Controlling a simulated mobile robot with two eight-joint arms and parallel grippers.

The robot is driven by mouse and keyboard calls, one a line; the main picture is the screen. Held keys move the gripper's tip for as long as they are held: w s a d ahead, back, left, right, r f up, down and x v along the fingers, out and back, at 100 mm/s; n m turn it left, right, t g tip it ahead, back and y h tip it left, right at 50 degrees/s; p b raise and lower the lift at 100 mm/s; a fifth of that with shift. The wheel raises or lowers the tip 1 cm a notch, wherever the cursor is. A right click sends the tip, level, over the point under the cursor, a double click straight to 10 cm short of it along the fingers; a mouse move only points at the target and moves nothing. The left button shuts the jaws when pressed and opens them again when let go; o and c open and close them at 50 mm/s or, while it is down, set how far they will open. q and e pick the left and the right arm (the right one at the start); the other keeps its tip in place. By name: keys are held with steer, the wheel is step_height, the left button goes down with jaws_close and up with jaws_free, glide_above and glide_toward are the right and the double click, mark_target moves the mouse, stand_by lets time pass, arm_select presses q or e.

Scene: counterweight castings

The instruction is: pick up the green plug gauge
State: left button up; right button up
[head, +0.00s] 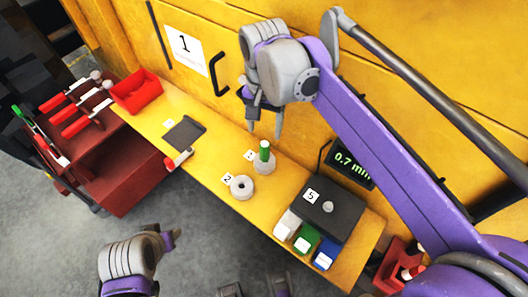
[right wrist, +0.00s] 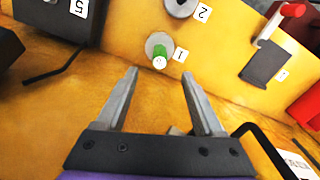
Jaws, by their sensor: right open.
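The green plug gauge (head: 264,149) stands upright in the hole of a grey ring casting (head: 264,166) beside the label 1 on the yellow bench. In the right wrist view the green plug gauge (right wrist: 163,55) has its pale round end facing the camera, with the grey ring (right wrist: 152,40) behind it. My right gripper (head: 265,129) is open and empty, above and behind the plug at the wall side. In the right wrist view the plug lies just beyond the gap between the open fingertips (right wrist: 159,72). My left gripper's fingers do not show.
A second ring casting (head: 242,187) lies by label 2. A dark box (head: 330,209) marked 5, with white, green and blue blocks in front, stands right. A dark plate (head: 184,133), a red-ended tool (head: 178,160) and a red bin (head: 136,91) are left. A black handle (head: 216,76) juts from the wall.

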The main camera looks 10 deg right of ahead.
mark_target(265, 145)
step_height(265, 145, down, 4)
steer(key=shift+w, duration=0.1)
steer(key=f, duration=0.3)
steer(key=shift+s+f, duration=0.2)
steer(key=shift+f, duration=0.05)
steer(key=shift+w+f, duration=0.1)
steer(key=shift+f, duration=0.45)
jaws_close()
